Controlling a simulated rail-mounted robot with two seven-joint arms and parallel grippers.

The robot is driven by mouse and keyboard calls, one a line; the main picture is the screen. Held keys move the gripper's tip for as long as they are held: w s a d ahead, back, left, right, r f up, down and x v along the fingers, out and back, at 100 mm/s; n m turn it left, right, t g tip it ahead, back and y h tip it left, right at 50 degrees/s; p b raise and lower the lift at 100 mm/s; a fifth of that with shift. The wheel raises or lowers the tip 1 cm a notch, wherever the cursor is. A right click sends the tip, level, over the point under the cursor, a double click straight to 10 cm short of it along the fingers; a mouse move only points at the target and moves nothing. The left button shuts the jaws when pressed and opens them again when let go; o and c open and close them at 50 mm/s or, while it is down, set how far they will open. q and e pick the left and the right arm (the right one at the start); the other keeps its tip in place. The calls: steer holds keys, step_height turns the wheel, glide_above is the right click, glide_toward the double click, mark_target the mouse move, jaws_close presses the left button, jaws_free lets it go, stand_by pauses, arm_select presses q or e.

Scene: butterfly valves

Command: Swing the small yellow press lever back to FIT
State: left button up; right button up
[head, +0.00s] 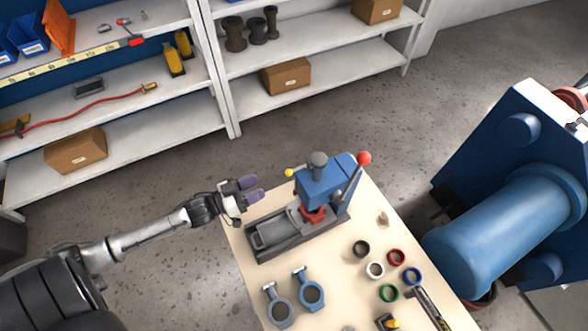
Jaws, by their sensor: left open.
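A blue bench press (322,184) stands on the light table, with a grey bed (275,233) reaching out to its left. The small yellow press lever (289,172) shows as a yellow knob at the upper left of the press head. A larger lever with a red ball (364,158) rises on the press's right side. My left gripper (257,188) comes in from the left, with its purple fingertips apart and empty. It is left of the yellow knob and a little lower in the picture, apart from it. I cannot read any FIT marking. My right gripper is out of view.
Two blue-grey valve bodies (279,312) and several coloured rings (388,292) lie on the front of the table (325,258). A large blue machine (500,230) stands at the right. Shelves (330,65) line the back. Open floor lies between shelves and table.

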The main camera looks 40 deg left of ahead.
mark_target(294, 170)
arm_select(q)
steer(key=p+x, duration=0.2)
steer(key=x, duration=0.9)
steer(key=shift+w+d+r, duration=0.1)
steer(key=shift+w, duration=0.25)
steer(key=shift+w+d, duration=0.25)
steer(key=shift+w, duration=0.3)
steer(key=shift+c, duration=0.3)
jaws_close()
